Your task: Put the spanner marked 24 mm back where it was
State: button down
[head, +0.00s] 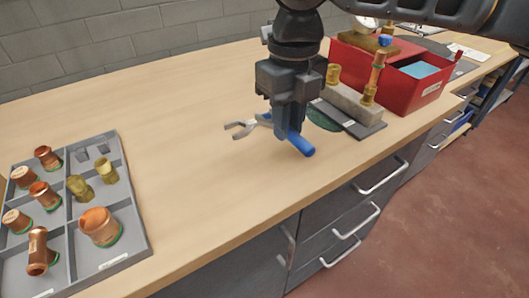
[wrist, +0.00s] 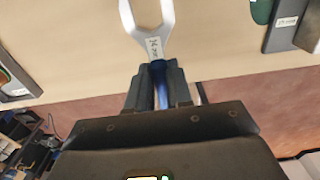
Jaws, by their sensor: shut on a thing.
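My gripper (head: 285,133) is shut on a spanner with a silver open-ended head and a blue handle. In the head view the spanner's head (head: 240,128) points left over the bench top, and a blue handle end (head: 303,147) shows below the fingers. In the wrist view my gripper (wrist: 157,85) clasps the blue handle, and the spanner's forked head (wrist: 150,28) points up the picture. A small label is on its neck; I cannot read it with certainty. I cannot tell how far the spanner is above the bench.
A grey compartment tray (head: 138,234) with several copper and brass fittings is at left. The wooden bench (head: 185,130) is clear between.

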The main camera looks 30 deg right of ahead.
aim_at(267, 166)
jog(key=a+f, duration=0.1)
jog(key=w+a+f, duration=0.1)
jog(key=a, duration=0.1)
jog(key=shift+a+f, duration=0.15)
jog(key=shift+a, duration=0.05)
jog(key=shift+f, duration=1.95)
jog(key=shift+f, duration=0.1)
jog(key=c, duration=1)
grip_release()
notch_tip(267, 166, up, 12)
jog(key=shift+w+r+p, duration=0.1)
jog(key=shift+r+p, duration=0.05)
jog(key=shift+p, duration=0.2)
